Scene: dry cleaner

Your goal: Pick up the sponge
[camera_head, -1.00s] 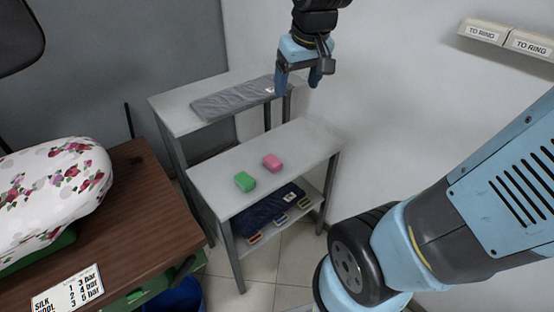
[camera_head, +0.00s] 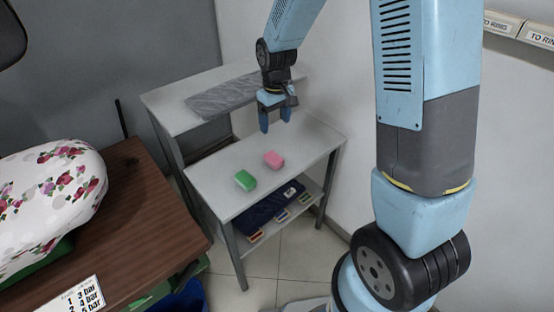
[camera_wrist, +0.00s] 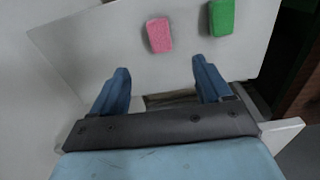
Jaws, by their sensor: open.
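Two small blocks lie on the upper shelf of the nearer grey table (camera_head: 300,150). One is a pink block (camera_head: 273,159) and the other a green block (camera_head: 245,180); both look like sponges, a short gap apart, pink to the right and farther back. My gripper (camera_head: 275,122) is open and empty above the back part of this table, fingers pointing down, behind the pink block. In the wrist view the pink block (camera_wrist: 159,35) and the green block (camera_wrist: 222,17) lie beyond my open fingertips (camera_wrist: 158,80), with nothing between them.
A folded grey cloth (camera_head: 222,97) lies on the higher table behind. The lower shelf holds a dark folded cloth (camera_head: 268,205) and several small brushes or blocks. A wooden table (camera_head: 140,215) with a floral ironing pad (camera_head: 50,190) stands left. A white wall is at right.

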